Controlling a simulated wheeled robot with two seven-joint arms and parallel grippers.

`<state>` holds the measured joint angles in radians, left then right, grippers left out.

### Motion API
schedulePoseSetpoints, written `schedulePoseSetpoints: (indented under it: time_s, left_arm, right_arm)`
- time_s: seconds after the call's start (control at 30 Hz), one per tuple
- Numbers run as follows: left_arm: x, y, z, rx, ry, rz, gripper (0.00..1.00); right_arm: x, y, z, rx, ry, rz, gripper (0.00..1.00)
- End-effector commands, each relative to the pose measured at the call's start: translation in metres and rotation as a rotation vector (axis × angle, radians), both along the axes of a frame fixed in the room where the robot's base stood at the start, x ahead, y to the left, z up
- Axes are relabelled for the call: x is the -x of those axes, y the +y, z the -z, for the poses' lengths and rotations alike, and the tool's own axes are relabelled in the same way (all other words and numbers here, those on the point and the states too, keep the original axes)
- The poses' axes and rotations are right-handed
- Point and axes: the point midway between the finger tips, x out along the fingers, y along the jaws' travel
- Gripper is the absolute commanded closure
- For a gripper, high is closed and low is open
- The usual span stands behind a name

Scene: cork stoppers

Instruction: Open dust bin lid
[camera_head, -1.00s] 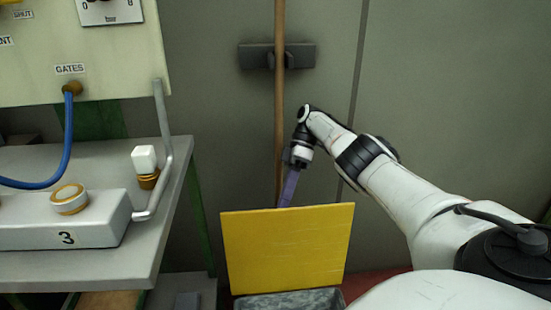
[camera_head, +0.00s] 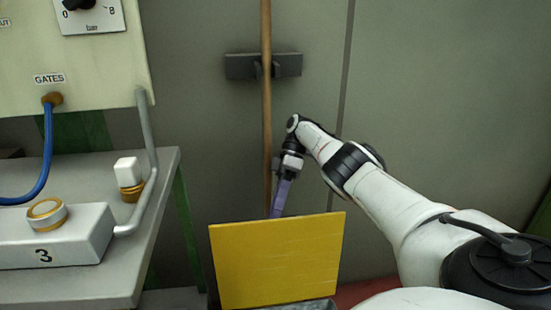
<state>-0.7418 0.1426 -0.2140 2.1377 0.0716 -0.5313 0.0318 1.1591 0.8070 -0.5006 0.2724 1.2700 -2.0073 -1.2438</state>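The dust bin's yellow lid (camera_head: 277,262) stands raised and nearly upright at the bottom middle of the head view. A small part of the grey bin (camera_head: 318,304) shows below it at the picture's bottom edge. My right arm comes in from the right, and its purple gripper part (camera_head: 281,197) reaches down behind the lid's top edge. The fingertips are hidden behind the lid, so I cannot tell whether they touch it or are open. My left gripper is not in view.
A grey bench (camera_head: 95,288) with a box marked 3 (camera_head: 70,250) stands at the left, below a panel (camera_head: 60,75) with a blue hose (camera_head: 46,150). A wooden pole (camera_head: 266,120) stands in a wall holder (camera_head: 240,66) behind my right wrist.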

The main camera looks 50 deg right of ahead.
Motion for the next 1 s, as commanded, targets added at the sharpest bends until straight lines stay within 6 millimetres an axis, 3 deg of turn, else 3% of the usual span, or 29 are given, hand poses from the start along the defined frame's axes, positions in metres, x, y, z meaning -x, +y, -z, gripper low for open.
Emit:
schedulePoseSetpoints:
  time_s: [0.27,0.7,1.0]
  left_arm:
    - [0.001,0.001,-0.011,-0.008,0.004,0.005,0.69]
    - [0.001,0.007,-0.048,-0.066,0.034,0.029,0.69]
    - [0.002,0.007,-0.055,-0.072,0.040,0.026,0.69]
  right_arm:
    - [0.000,0.000,-0.015,-0.001,0.002,0.000,0.72]
    - [0.000,-0.001,-0.085,0.001,0.001,0.000,0.72]
    - [0.000,-0.001,-0.101,0.000,0.001,0.001,0.72]
